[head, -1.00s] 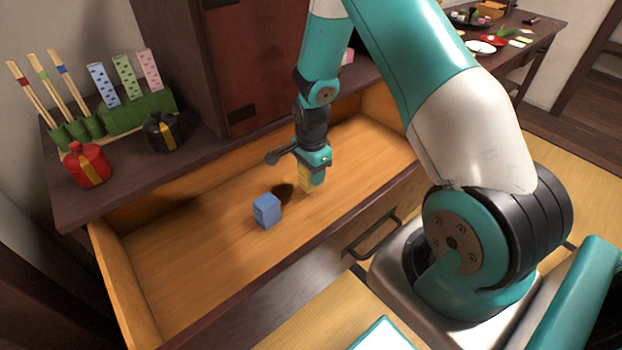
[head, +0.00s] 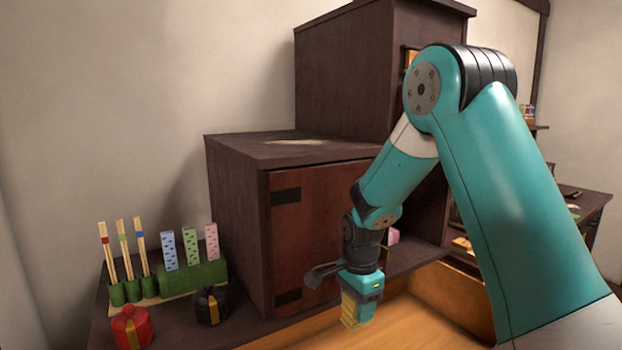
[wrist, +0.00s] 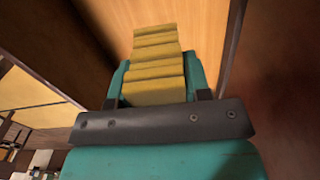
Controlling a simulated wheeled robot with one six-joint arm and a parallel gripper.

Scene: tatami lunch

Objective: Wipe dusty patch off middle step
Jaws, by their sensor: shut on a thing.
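My gripper (head: 360,294) is shut on a ridged yellow cloth (head: 355,313), which hangs below the fingers. In the wrist view the cloth (wrist: 157,75) sits between the two teal fingers. The gripper holds it over the open drawer, in front of the red-brown cabinet door. The middle step (head: 255,150) is the dark top of the low cabinet, behind and above my gripper. A pale dusty patch (head: 297,142) lies on it, near the taller cabinet. The cloth is apart from the patch.
The taller cabinet (head: 345,75) rises behind the step. The open drawer (head: 415,318) is below my gripper.

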